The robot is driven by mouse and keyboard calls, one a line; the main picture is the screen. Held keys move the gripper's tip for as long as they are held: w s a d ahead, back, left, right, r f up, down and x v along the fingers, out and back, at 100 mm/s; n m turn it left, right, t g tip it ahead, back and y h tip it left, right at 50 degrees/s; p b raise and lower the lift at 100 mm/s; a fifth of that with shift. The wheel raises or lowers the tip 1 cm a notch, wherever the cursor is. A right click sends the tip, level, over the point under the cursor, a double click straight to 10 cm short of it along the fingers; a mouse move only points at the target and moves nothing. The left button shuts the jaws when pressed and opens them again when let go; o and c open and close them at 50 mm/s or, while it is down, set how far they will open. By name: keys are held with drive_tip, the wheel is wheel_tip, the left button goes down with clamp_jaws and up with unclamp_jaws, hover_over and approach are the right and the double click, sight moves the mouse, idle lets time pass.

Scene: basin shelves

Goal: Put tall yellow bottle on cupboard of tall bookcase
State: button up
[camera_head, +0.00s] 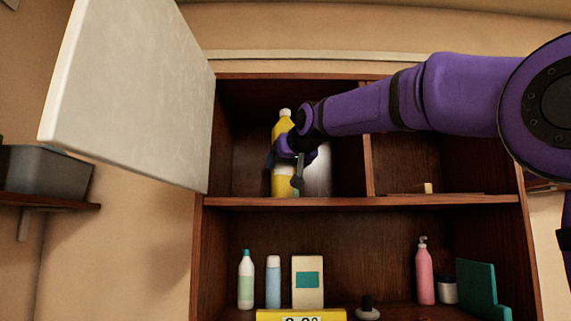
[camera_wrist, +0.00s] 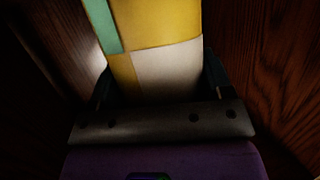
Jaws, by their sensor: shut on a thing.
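The tall yellow bottle (camera_head: 283,127) with a white cap stands upright in the upper left cupboard compartment of the dark wood bookcase (camera_head: 362,202). My gripper (camera_head: 290,160) reaches in from the right and is shut on the bottle around its middle. The wrist view shows the bottle (camera_wrist: 152,22) close up, with yellow, white and green patches, between the two dark fingers (camera_wrist: 155,88). The bottle's base appears at or just above the compartment floor; I cannot tell if it touches. The pale cupboard door (camera_head: 130,95) is swung open to the left.
A pale grey cylinder (camera_head: 318,175) is beside the bottle, partly hidden by my gripper. A divider (camera_head: 368,165) separates the right compartment. The shelf below holds a white bottle (camera_head: 246,280), a blue bottle (camera_head: 273,282), a box (camera_head: 307,282) and a pink bottle (camera_head: 424,275).

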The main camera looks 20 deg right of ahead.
drive_tip(key=shift+f, duration=0.15)
drive_tip(key=o, duration=1.1)
drive_tip(key=shift+w, duration=0.1)
drive_tip(key=v, duration=1.2)
drive_tip(key=s+d+f+g, duration=0.2)
drive_tip(key=s+f, duration=0.7)
drive_tip(key=f, duration=0.5)
drive_tip(key=s+d+f+g, duration=0.1)
drive_tip(key=s+f+g, duration=0.3)
drive_tip(key=s+f, duration=0.4)
drive_tip(key=s+d+f+m+g+h, duration=0.1)
drive_tip(key=s+f, duration=0.8)
drive_tip(key=f, duration=1)
drive_tip(key=shift+s+d+f+g, duration=0.4)
drive_tip(key=shift+d+g, duration=0.5)
drive_tip(key=shift+g, duration=0.3)
